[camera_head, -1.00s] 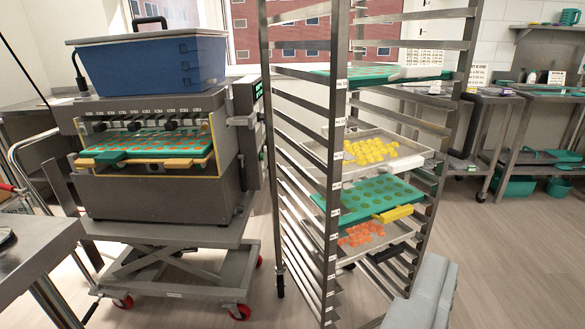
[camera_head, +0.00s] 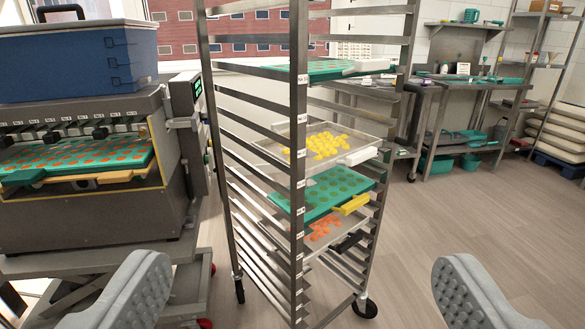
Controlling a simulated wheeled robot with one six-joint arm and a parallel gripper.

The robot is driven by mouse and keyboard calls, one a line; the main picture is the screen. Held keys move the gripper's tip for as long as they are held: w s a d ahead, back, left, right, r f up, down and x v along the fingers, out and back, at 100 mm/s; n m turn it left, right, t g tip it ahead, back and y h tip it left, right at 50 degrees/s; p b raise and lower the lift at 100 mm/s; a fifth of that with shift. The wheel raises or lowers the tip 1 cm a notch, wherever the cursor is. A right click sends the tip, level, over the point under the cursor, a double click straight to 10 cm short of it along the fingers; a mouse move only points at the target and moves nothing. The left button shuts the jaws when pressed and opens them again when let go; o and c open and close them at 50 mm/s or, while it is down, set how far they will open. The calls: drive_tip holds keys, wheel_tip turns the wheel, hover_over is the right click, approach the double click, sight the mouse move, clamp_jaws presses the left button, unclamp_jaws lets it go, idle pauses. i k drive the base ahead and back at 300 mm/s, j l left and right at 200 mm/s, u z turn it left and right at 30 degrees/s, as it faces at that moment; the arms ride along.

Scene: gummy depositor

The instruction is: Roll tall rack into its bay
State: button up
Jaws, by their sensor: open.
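The tall rack (camera_head: 299,190) is a steel frame on casters, standing upright in the middle of the view. It holds a green mould tray (camera_head: 318,69) high up, a metal tray of yellow gummies (camera_head: 318,143), a green mould tray with a yellow handle (camera_head: 325,192) and a tray of orange gummies (camera_head: 322,231). My gripper (camera_head: 290,300) is open, its two grey fingers wide apart at the bottom of the view, in front of the rack. I cannot tell which spot is the rack's bay.
The depositor (camera_head: 90,215) with its blue hopper (camera_head: 85,60) stands close on the rack's left, on a wheeled lift cart. Steel tables (camera_head: 475,95) line the back right. A shelf with stacked trays (camera_head: 560,125) is far right. The floor (camera_head: 450,220) right of the rack is clear.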

sight(298, 39)
drive_tip(key=i+l, duration=0.2)
drive_tip(key=l, duration=0.2)
drive_tip(key=i+l+z, duration=0.15)
drive_tip(key=l, duration=0.25)
drive_tip(key=i+l, duration=0.2)
drive_tip(key=l, duration=0.2)
